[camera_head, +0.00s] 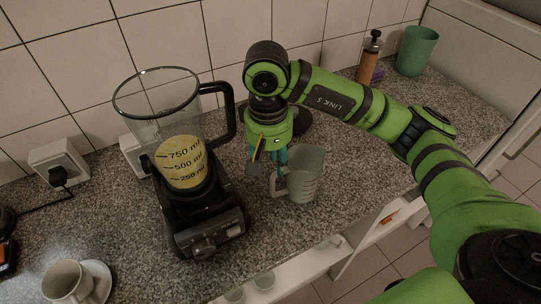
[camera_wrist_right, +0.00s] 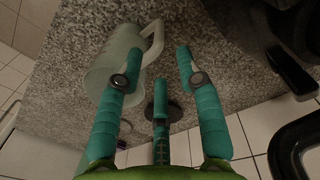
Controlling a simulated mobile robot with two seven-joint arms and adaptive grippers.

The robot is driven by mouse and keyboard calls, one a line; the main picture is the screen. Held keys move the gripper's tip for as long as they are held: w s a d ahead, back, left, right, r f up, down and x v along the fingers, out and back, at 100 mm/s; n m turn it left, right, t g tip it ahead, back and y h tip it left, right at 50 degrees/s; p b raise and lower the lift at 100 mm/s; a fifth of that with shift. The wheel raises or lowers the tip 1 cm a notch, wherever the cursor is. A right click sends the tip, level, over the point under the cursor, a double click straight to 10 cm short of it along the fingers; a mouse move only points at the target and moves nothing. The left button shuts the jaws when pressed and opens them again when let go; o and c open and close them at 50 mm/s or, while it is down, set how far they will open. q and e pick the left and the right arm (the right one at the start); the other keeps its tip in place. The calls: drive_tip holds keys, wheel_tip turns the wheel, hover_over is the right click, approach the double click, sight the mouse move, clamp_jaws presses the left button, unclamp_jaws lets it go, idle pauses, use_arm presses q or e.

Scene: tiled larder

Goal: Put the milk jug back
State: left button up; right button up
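The milk jug (camera_head: 307,172) is a pale, translucent jug with a handle, standing upright on the speckled counter right of the blender. My right gripper (camera_head: 275,168) hangs over the counter at the jug's left, handle side, with teal fingers pointing down. In the right wrist view the jug (camera_wrist_right: 113,55) lies behind the left finger. Its handle shows near the fingertips, between the two outer fingers of my gripper (camera_wrist_right: 158,62). The fingers are spread, and I see no grip on the handle. Whether a finger touches the jug is unclear. My left gripper is not in view.
A blender (camera_head: 203,215) with yellow liquid stands left of the jug. A dark round object (camera_head: 298,121) is behind my right gripper. A pump bottle (camera_head: 369,58) and green cup (camera_head: 416,50) stand at the back right. A white cup (camera_head: 66,281) is front left. The counter's front edge is close to the jug.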

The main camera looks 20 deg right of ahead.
drive_tip(key=shift+r, duration=1.8)
